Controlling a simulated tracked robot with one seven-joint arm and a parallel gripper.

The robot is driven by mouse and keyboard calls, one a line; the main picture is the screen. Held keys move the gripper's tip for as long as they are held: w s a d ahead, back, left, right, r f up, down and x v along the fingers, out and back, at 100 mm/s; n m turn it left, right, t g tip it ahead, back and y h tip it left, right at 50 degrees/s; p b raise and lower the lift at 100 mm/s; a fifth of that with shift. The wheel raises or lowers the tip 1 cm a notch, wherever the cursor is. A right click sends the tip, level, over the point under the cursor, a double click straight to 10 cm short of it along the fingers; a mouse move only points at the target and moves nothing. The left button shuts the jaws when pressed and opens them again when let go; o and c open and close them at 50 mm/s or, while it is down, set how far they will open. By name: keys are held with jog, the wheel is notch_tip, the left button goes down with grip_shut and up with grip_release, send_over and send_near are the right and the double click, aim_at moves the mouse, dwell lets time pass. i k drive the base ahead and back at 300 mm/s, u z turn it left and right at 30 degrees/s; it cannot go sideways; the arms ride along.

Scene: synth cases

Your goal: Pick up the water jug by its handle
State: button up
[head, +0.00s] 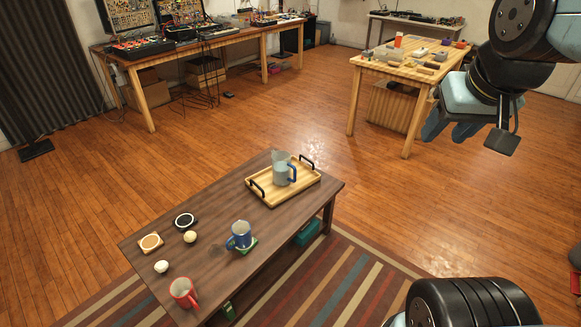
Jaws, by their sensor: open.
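The water jug (281,170) is pale blue-grey with a darker blue handle (292,172) on its right side. It stands upright on a wooden tray (262,193) with black handles, toward the far right end of the low dark table (212,203). My gripper (447,130) is in the upper right of the head view, raised well above and to the right of the table, far from the jug. Its blue-grey fingers are open and nothing shows between them.
On the low table are a blue mug (240,235), a red mug (184,292), two pale balls and coasters. A striped rug (345,270) lies beneath. A wooden workbench (400,64) stands behind my arm, and a long desk (200,43) at the back. Wooden floor between them is clear.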

aim_at(281, 165)
jog(key=u, duration=0.35)
jog(key=i, duration=1)
jog(key=z, duration=0.35)
